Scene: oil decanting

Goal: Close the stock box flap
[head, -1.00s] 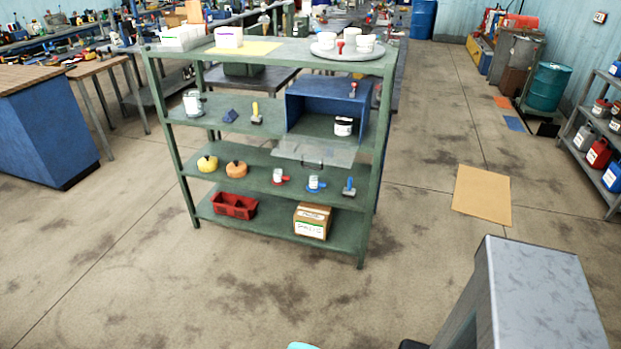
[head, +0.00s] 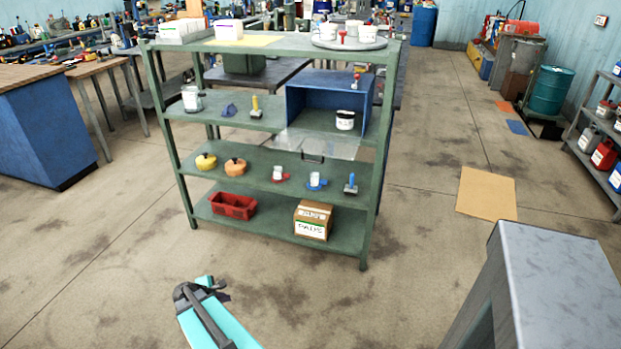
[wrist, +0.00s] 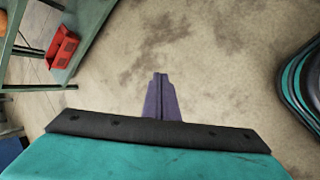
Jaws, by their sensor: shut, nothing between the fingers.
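The stock box (head: 297,98) is a blue open-fronted box on the upper level of the green shelf rack. Its clear flap (head: 330,147) is folded down and out from the lower front edge, with a dark handle (head: 313,158) at its outer edge. A white jar with a dark lid (head: 345,121) shows in the box opening. My gripper (wrist: 159,76) is shut and empty in the wrist view, over bare floor. In the head view my teal arm is low in front of the rack, well apart from the box and flap.
A grey-topped block (head: 562,268) stands at the right front. The floor before the rack is clear.

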